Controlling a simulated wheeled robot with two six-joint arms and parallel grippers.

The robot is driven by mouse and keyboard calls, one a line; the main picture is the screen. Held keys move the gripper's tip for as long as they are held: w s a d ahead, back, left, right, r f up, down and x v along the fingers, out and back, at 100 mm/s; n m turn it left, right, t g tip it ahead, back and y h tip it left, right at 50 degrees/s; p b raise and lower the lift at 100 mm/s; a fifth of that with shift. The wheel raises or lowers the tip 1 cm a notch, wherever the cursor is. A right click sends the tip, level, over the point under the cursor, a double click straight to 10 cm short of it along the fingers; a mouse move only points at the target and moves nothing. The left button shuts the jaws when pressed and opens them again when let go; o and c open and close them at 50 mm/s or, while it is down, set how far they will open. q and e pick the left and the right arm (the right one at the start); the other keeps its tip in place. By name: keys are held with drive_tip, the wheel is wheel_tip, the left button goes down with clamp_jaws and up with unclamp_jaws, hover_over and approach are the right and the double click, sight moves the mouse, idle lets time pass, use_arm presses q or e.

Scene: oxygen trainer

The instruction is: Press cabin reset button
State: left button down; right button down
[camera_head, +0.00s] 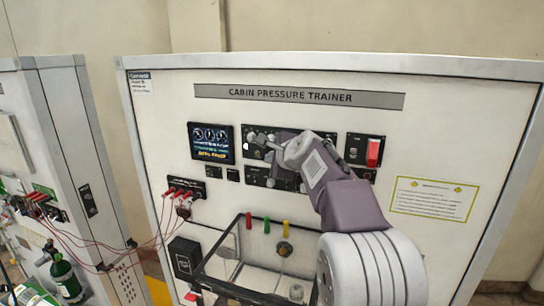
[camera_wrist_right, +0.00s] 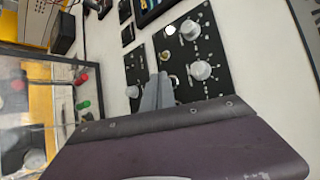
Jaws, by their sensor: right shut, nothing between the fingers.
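The cabin pressure trainer panel (camera_head: 300,120) stands upright in front of me. It carries black control plates with grey knobs, among them an upper plate (camera_head: 253,133) beside the display. My right gripper (camera_head: 278,147) is shut and empty, its tips at these plates. It hides part of them in the head view. In the wrist view the gripper (camera_wrist_right: 158,90) is near a small brass-coloured part (camera_wrist_right: 173,82) and grey knobs (camera_wrist_right: 201,70). I cannot tell whether it touches anything. I cannot read which control is the cabin reset button. My left gripper is not in view.
A display (camera_head: 211,142) is left of the controls, and a red rocker switch (camera_head: 374,152) is right of them. A clear-walled box (camera_head: 215,245) juts out below. Red cables (camera_head: 150,243) hang at the left, near a green cylinder (camera_head: 65,275).

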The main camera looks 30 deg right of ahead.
drive_tip(key=shift+w+d+r, duration=0.1)
drive_tip(key=shift+w+d, duration=0.15)
drive_tip(key=shift+d, duration=0.05)
idle(1.1)
drive_tip(key=shift+s+a, duration=0.45)
drive_tip(key=shift+a, duration=0.05)
drive_tip(key=s+a, duration=0.3)
drive_tip(key=a, duration=0.1)
drive_tip(key=shift+s, duration=0.2)
idle(0.4)
drive_tip(key=shift+w+d, duration=0.1)
